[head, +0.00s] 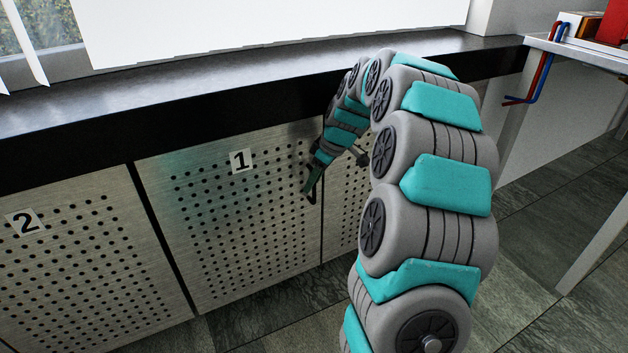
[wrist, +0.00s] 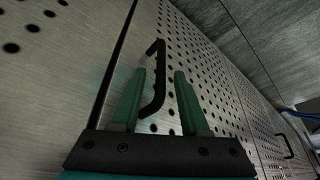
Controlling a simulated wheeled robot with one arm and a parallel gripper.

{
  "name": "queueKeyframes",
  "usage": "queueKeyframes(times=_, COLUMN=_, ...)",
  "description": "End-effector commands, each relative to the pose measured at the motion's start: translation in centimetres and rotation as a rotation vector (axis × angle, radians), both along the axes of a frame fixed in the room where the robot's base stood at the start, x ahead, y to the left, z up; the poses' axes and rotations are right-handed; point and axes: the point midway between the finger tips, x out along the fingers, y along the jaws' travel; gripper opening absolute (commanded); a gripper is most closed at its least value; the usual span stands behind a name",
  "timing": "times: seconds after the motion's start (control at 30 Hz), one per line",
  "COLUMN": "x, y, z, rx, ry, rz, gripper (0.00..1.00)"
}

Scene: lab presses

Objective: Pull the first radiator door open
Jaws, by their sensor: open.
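The first radiator door (head: 230,225) is a perforated metal panel with a "1" label (head: 241,161) in the head view. It looks shut, flush with the panels beside it. Its black bar handle (wrist: 158,84) shows in the wrist view, near the seam at the door's edge. My gripper (head: 311,188) is at the right edge of this door in the head view. In the wrist view my gripper (wrist: 160,74) is open, with the lower part of the handle between its two green fingers. I cannot tell whether either finger touches the handle.
A second perforated door (head: 70,270) with a "2" label is on the left. Another black handle (wrist: 287,146) shows far right in the wrist view. A dark sill (head: 200,95) runs above the doors. A white table (head: 590,50) stands at right. Tiled floor (head: 270,330) lies in front.

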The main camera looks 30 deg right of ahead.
Motion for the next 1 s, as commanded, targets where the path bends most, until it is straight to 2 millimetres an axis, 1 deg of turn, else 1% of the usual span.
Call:
queueKeyframes(times=0.2, x=0.04, y=0.01, z=0.02, rx=0.000, ry=-0.001, rz=0.000, gripper=0.44)
queueKeyframes(times=0.5, x=0.04, y=-0.01, z=0.04, rx=-0.001, ry=-0.002, rz=-0.001, gripper=0.10)
queueKeyframes(times=0.6, x=0.03, y=0.00, z=0.04, rx=0.000, ry=-0.001, rz=0.000, gripper=0.00)
queueKeyframes(times=1.0, x=0.03, y=0.02, z=0.06, rx=0.000, ry=-0.001, rz=0.000, gripper=0.00)
